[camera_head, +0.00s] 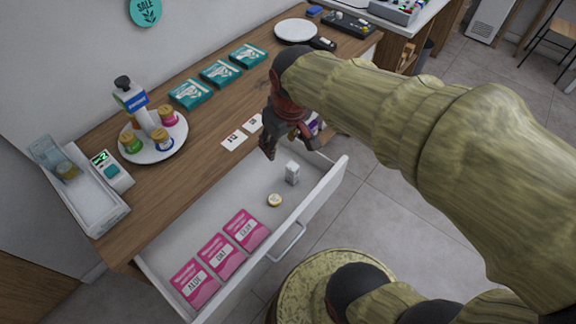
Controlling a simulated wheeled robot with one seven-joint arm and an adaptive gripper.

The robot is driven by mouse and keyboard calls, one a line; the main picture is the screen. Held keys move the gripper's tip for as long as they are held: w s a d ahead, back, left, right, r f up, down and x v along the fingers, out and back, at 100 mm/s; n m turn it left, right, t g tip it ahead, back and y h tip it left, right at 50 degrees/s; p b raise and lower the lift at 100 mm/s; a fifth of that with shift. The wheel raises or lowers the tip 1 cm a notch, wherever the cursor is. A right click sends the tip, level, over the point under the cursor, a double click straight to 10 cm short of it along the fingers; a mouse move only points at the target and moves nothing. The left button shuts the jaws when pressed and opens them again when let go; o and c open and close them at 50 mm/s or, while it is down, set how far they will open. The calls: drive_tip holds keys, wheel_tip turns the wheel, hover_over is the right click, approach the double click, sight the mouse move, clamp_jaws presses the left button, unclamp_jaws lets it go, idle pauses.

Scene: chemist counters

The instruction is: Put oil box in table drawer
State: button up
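The table drawer (318,207) is pulled open below the wooden counter. Inside it a small white-grey box (292,174) stands upright, beside a small round cream-lidded item (274,200). Several pink boxes (221,257) lie flat at the drawer's near left end. No label reading oil is legible, so I cannot tell which item is the oil box. My gripper (291,149) points down over the far right part of the drawer, above the white-grey box and apart from it. Its fingers are spread, with nothing visibly held. A purple item (313,126) shows partly behind the gripper.
Several teal boxes (221,73) lie along the counter's back. A round white tray (152,150) holds small jars and a pump bottle (130,97). A white plate (296,31) lies farther right. White cards (234,139) lie near the counter's front edge. The drawer's middle has free room.

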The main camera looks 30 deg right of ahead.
drive_tip(key=s+a+r+t, duration=0.1)
drive_tip(key=s+a+r, duration=0.1)
drive_tip(key=s, duration=0.3)
drive_tip(key=s+a+r+m+t, duration=0.1)
drive_tip(key=s+a+r, duration=0.1)
drive_tip(key=s, duration=0.3)
drive_tip(key=shift+s+r, duration=0.3)
drive_tip(key=shift+r, duration=0.1)
